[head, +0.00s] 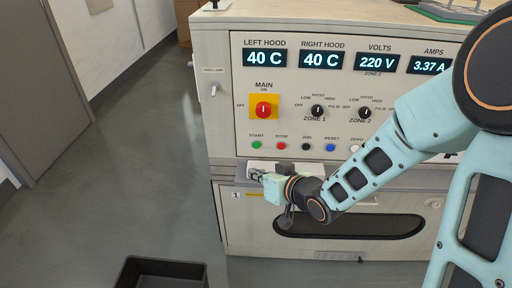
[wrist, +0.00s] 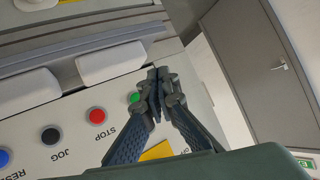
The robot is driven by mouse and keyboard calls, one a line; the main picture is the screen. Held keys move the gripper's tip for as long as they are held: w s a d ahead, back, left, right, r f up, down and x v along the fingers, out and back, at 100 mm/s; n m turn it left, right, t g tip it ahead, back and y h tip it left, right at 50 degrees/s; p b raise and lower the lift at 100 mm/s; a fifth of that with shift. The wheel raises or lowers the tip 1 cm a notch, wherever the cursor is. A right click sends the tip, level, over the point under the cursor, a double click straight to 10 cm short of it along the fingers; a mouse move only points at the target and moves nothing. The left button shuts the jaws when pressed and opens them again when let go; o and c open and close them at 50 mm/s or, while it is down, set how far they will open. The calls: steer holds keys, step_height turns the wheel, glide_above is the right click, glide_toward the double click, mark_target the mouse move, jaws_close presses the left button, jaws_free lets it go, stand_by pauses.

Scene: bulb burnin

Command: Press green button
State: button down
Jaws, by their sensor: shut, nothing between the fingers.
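The green button (head: 257,145) is under the START label at the left of the lower button row on the panel, and it is uncovered in the head view. In the wrist view the green button (wrist: 134,97) shows right beside my fingertips, partly hidden by a finger. My gripper (head: 256,176) is shut and empty. In the head view it is below the green button, in front of the ledge. In the wrist view the closed fingertips (wrist: 154,76) overlap the button's edge in the picture; I cannot tell whether they touch anything.
A red STOP button (head: 281,146), a black JOG button (head: 306,147) and a blue RESET button (head: 330,147) continue the row. A red MAIN switch (head: 263,109) on a yellow plate is above. White blocks (wrist: 110,63) sit along the ledge below.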

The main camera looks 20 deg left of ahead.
steer(key=shift+w+a+p, duration=0.25)
steer(key=shift+w+a, duration=0.1)
steer(key=shift+w, duration=1.05)
steer(key=shift+w+a+p, duration=0.2)
steer(key=shift+w+a, duration=0.1)
steer(key=shift+w, duration=1.15)
steer(key=shift+w+a+p, duration=0.25)
steer(key=shift+w+a, duration=0.1)
steer(key=shift+w, duration=1.05)
steer(key=shift+w, duration=0.15)
steer(key=shift+w+a, duration=0.1)
steer(key=shift+w, duration=0.15)
steer(key=shift+w+a, duration=0.1)
steer(key=shift+w, duration=0.3)
steer(key=shift+s, duration=0.1)
steer(key=shift+s+d, duration=0.2)
steer(key=shift+s, duration=0.5)
steer(key=shift+s, duration=0.1)
steer(key=shift+s+d+b, duration=0.1)
steer(key=shift+s+d, duration=0.1)
steer(key=shift+s, duration=0.6)
steer(key=shift+s+d+b, duration=0.1)
steer(key=shift+s+d, duration=0.1)
steer(key=shift+s, duration=0.55)
steer(key=shift+s+d+b, duration=0.1)
steer(key=shift+s+d, duration=0.1)
steer(key=shift+s, duration=0.6)
